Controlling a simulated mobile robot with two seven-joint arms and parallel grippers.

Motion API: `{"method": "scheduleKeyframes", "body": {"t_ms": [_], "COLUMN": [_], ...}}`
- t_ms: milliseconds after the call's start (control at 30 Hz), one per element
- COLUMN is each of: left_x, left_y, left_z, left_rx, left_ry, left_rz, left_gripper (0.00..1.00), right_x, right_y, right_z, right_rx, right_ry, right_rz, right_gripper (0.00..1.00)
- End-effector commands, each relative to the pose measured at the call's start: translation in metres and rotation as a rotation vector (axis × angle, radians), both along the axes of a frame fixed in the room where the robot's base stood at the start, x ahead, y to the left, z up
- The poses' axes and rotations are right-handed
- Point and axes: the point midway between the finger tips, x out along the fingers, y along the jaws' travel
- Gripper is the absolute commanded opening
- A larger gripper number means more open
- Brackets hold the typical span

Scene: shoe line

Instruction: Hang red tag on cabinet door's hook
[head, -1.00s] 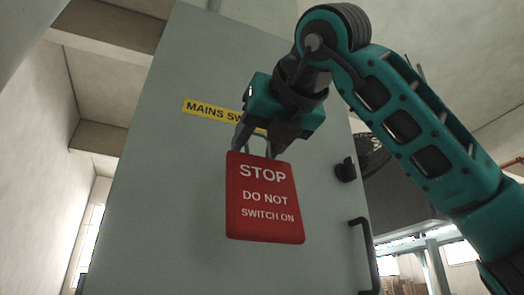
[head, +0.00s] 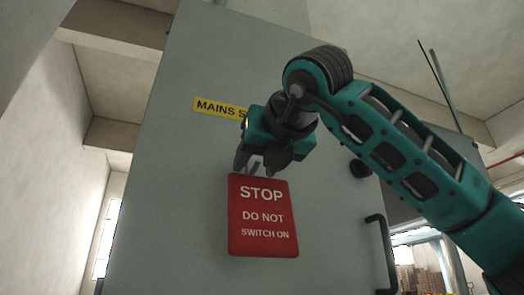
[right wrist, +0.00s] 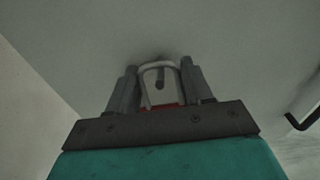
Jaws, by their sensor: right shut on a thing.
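The red tag (head: 263,215) reads "STOP DO NOT SWITCH ON" and hangs upright in front of the grey cabinet door (head: 180,200). My right gripper (head: 257,164) is above it, shut on the tag's wire loop. In the right wrist view, the pale loop (right wrist: 160,65) stands between the fingers of my right gripper (right wrist: 162,88), with a strip of red below. A small dark peg, likely the door's hook (right wrist: 159,79), shows inside the loop's outline. I cannot tell whether the loop is around it or only in front. The hook is hidden in the head view.
A yellow "MAINS S..." label (head: 218,107) is on the door, partly covered by my gripper. The door below and left of the tag is clear.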

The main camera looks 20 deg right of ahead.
Motion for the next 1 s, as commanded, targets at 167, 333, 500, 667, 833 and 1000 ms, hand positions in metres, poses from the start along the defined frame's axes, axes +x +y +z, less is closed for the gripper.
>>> {"method": "scheduleKeyframes", "body": {"t_ms": [167, 333, 500, 667, 833, 1000], "left_x": [-0.002, -0.002, -0.003, -0.003, -0.002, -0.002], "left_y": [0.002, 0.003, 0.002, 0.001, -0.001, -0.001], "left_z": [0.004, 0.000, -0.003, -0.005, -0.003, -0.001], "left_rx": [0.004, 0.003, 0.001, -0.003, -0.006, -0.007], "left_ry": [0.002, 0.000, 0.008, 0.009, 0.006, 0.004], "left_rz": [0.003, 0.006, 0.008, 0.006, 0.004, 0.003], "left_gripper": [0.43, 0.43, 0.43, 0.43, 0.43, 0.43], "right_x": [0.011, 0.020, 0.026, 0.028, 0.028, 0.028], "right_y": [0.000, 0.000, 0.001, 0.001, 0.001, 0.001], "right_z": [0.001, -0.006, -0.010, -0.013, -0.013, -0.013], "right_rx": [0.000, 0.001, 0.001, 0.001, 0.000, 0.000], "right_ry": [0.002, 0.002, 0.000, -0.001, -0.001, -0.001], "right_rz": [-0.001, -0.001, -0.001, 0.000, 0.000, 0.000], "right_gripper": [0.18, 0.18, 0.18, 0.18, 0.18, 0.18]}}
